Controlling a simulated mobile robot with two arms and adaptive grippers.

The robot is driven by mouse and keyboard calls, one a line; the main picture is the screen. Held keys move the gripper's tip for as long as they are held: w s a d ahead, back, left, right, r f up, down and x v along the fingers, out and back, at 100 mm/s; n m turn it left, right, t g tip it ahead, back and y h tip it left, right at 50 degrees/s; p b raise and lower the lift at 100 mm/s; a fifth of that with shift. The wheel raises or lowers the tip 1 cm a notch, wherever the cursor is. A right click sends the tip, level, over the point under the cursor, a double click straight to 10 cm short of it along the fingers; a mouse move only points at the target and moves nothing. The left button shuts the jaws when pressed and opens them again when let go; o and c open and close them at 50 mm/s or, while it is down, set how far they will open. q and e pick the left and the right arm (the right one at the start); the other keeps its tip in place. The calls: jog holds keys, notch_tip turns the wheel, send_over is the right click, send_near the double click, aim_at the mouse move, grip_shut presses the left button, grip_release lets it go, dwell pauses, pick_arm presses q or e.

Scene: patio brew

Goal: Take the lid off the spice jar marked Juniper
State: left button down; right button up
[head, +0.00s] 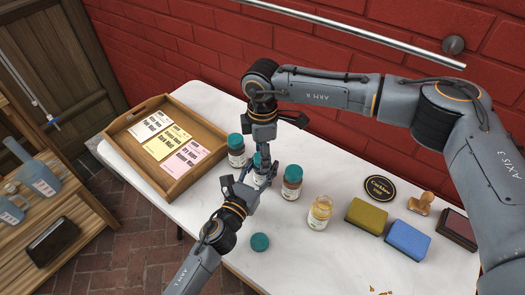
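A spice jar with a teal lid (257,159) stands on the white table between my two grippers; its body (259,180) is partly hidden. My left gripper (254,175) is at the jar's body, fingers around or beside it. My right gripper (263,146) is above the same jar, close over its lid; contact is unclear. Teal-lidded jars stand on either side, one at the back left (237,152) and one at the right (292,183). An open jar (320,213) with yellowish contents stands further right. A loose teal lid (260,242) lies on the table. The jar labels are too small to read.
A wooden tray (193,181) with several cards is at the table's left. A round black sign (380,188), a wooden stamp (421,203), a green block (366,216), a blue block (407,241) and a dark pad (457,229) stand right. The front middle of the table is mostly clear.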

jog(key=c, duration=0.9)
jog(key=n, duration=1.6)
jog(key=shift+n, duration=0.4)
jog(key=n, duration=0.8)
jog(key=shift+r, duration=0.1)
jog(key=n, duration=0.3)
jog(key=shift+n, duration=0.4)
jog(key=n, duration=0.5)
jog(key=shift+n, duration=0.4)
jog(key=n, duration=0.7)
jog(key=shift+n, duration=0.4)
jog(key=n, duration=1.1)
jog(key=shift+n, duration=0.4)
